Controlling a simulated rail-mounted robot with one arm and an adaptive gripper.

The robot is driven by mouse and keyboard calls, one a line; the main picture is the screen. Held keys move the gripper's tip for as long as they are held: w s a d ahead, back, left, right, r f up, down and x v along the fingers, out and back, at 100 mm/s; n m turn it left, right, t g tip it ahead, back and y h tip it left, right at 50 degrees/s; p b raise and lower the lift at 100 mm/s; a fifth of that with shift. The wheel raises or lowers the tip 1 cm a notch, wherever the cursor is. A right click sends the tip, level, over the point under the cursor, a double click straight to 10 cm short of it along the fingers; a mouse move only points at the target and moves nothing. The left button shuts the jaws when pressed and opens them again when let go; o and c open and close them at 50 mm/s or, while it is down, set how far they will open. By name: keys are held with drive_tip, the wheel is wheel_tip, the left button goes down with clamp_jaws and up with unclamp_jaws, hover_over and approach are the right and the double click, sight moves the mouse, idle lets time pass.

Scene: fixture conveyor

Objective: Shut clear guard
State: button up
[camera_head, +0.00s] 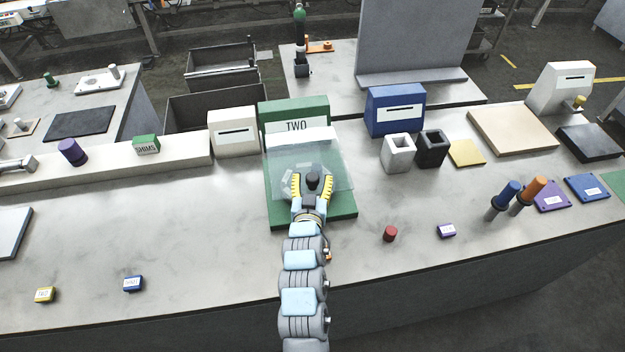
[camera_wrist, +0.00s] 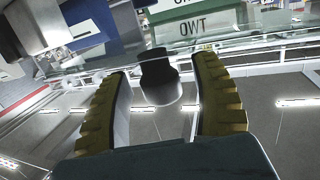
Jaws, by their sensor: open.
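The clear guard (camera_head: 340,178) is a see-through panel at the green fixture (camera_head: 345,219) marked TWO, over its base. It looks tilted, though its exact angle is hard to tell. A black knob (camera_head: 313,178) stands out from the panel. My gripper (camera_head: 312,184) is at the guard, its yellow-padded fingers open on either side of the knob. In the wrist view the knob (camera_wrist: 158,76) lies between the spread fingers (camera_wrist: 160,85), with gaps visible on both sides. The guard's clear edge (camera_wrist: 262,42) runs behind it, below an inverted TWO label (camera_wrist: 192,27).
A white slotted box (camera_head: 234,131) and a blue slotted box (camera_head: 396,110) flank the fixture. White and black open blocks (camera_head: 398,153) stand to the right. The left front bench is mostly clear.

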drive_tip(key=s+a+r, duration=0.1)
drive_tip(key=s, duration=1)
drive_tip(key=shift+s+r, duration=0.25)
drive_tip(key=shift+s, duration=0.15)
drive_tip(key=shift+a, duration=0.1)
idle(0.3)
